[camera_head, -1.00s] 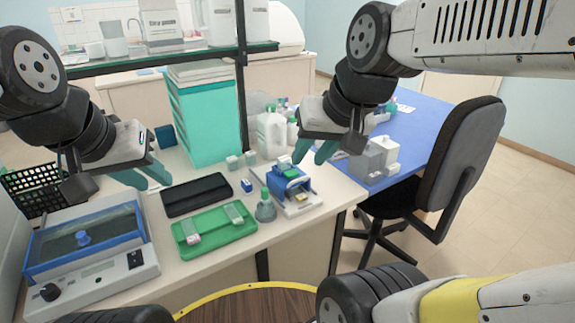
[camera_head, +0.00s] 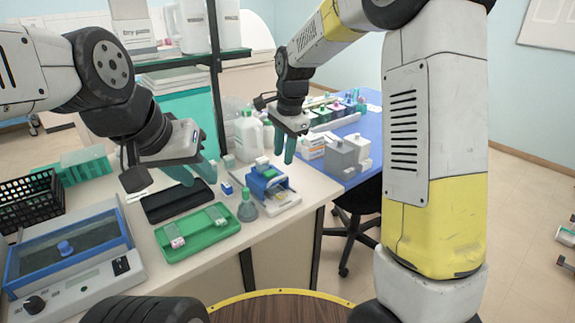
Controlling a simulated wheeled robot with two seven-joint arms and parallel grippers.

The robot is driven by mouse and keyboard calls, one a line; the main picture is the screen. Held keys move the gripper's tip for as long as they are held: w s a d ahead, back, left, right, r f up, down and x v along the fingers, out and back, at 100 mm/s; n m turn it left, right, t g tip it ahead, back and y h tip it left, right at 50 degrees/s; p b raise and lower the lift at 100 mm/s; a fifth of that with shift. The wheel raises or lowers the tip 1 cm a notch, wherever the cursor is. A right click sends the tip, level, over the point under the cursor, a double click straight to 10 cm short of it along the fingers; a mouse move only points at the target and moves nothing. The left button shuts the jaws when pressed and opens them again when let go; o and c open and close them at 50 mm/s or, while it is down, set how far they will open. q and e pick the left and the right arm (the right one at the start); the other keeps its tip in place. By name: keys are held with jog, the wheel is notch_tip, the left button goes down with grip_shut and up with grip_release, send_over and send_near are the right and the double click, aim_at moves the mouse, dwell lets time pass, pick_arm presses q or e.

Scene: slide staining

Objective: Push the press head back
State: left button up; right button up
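The press (camera_head: 268,187) is a small blue device with a green piece and a white part on top, on a light base plate (camera_head: 288,200) near the table's right edge. My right gripper (camera_head: 284,156) hangs with its teal fingers pointing down, behind and slightly above the press in the picture. Its fingers look slightly apart and hold nothing. I cannot tell whether they touch the press. My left gripper (camera_head: 194,174) is open and empty, above the black case (camera_head: 178,200) left of the press.
A flask with a green top (camera_head: 247,208) stands just left of the press. A green tray (camera_head: 197,232) lies in front of the black case. A small blue box (camera_head: 226,188) and white jugs (camera_head: 249,135) are close by. Grey blocks (camera_head: 346,158) stand on the blue table.

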aim_at(281, 178)
jog(key=f, duration=0.4)
jog(key=w+f, duration=0.1)
jog(key=f, duration=0.2)
jog(key=shift+a, duration=0.4)
grip_shut()
jog(key=shift+r, duration=0.1)
dwell(0.8)
